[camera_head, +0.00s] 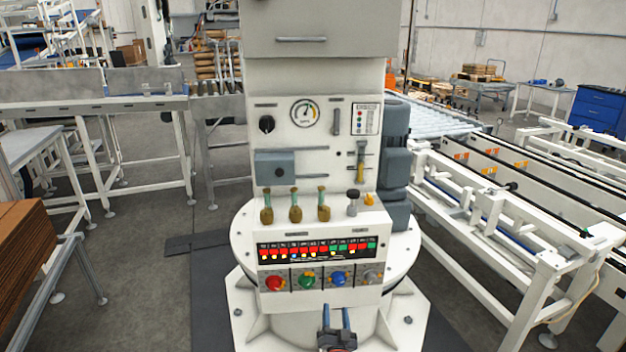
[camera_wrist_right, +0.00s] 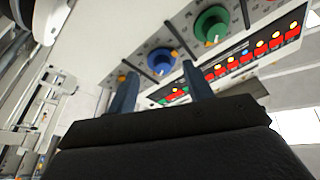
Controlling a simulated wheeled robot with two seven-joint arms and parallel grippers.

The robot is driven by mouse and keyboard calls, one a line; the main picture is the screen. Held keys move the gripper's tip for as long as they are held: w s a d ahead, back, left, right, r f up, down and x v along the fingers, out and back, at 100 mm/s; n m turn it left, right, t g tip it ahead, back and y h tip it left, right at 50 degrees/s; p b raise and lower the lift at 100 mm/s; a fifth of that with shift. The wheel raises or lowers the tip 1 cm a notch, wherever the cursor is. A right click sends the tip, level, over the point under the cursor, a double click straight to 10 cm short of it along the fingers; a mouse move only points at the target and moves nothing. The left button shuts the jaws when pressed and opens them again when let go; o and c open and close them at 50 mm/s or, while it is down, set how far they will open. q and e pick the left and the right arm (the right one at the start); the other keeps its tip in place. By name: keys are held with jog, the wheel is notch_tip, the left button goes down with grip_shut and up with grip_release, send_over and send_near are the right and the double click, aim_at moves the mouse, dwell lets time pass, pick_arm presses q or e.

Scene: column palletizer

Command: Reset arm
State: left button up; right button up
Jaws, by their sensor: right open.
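My right gripper (camera_head: 336,320) shows at the bottom of the head view, in front of the lower edge of the white column palletizer's control panel (camera_head: 300,310). Its two blue-grey fingers are apart with nothing between them. In the right wrist view the gripper (camera_wrist_right: 160,85) points at the panel, with the blue knob (camera_wrist_right: 162,62) just beyond the fingertips and the green knob (camera_wrist_right: 212,25) farther up. The head view shows the red knob (camera_head: 275,283), green knob (camera_head: 307,280), blue knob (camera_head: 338,278) and grey knob (camera_head: 371,276) in a row. My left gripper is not in view.
Above the knobs are a lit button strip (camera_head: 318,248), several small levers and a round gauge (camera_head: 305,113). A white conveyor frame (camera_head: 500,240) stands at right. Brown cardboard (camera_head: 25,250) is stacked at left. Grey floor (camera_head: 140,270) is open between cardboard and machine.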

jog(key=s+a+f+n+g+y, duration=0.1)
jog(key=s+a+n+g+y, duration=0.2)
jog(key=a+n+g+y, duration=0.5)
jog(key=s+d+r+g+h, duration=0.25)
jog(key=s+d, duration=0.25)
jog(key=s, duration=0.7)
jog(key=s+d+r+g+h, duration=0.15)
jog(key=s+d+g, duration=0.3)
jog(key=s, duration=0.75)
jog(key=s+d+r+g+h, duration=0.1)
jog(key=s+d+g+h, duration=0.3)
jog(key=s, duration=0.8)
jog(key=s+d+f+y, duration=0.1)
jog(key=s+f, duration=0.4)
jog(key=s, duration=0.4)
jog(key=shift+d+g, duration=0.3)
